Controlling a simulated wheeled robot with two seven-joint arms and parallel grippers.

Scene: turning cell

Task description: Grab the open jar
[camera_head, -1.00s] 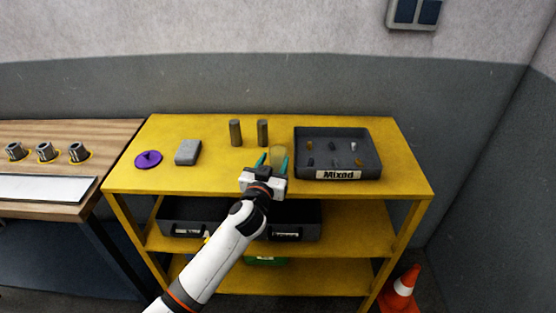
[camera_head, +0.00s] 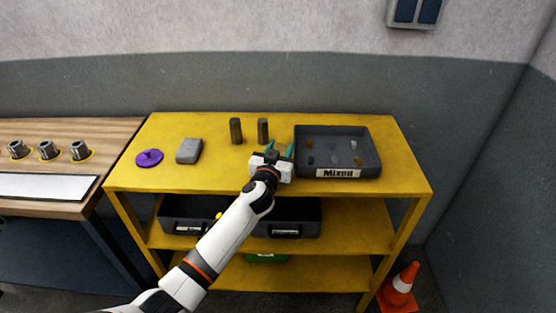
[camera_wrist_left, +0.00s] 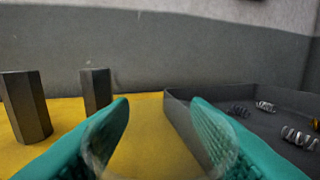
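The open jar is clear and faint. In the left wrist view the jar (camera_wrist_left: 157,160) shows as a see-through curved outline low between the two teal fingers, overlapping their inner faces. In the head view I cannot make it out behind the gripper. My left gripper (camera_head: 279,150) is over the yellow shelf's top, left of the tray, with its fingers spread apart on either side of the jar. I see no clear sign of the fingers pressing on it. My right gripper is not in view.
Two dark metal posts (camera_head: 236,131) stand just left of the gripper. The dark tray labelled Mixed (camera_head: 374,160), holding several small parts, is close on the right. A grey block (camera_head: 189,151) and a purple lid-like disc (camera_head: 149,158) lie farther left on the yellow shelf (camera_head: 215,178).

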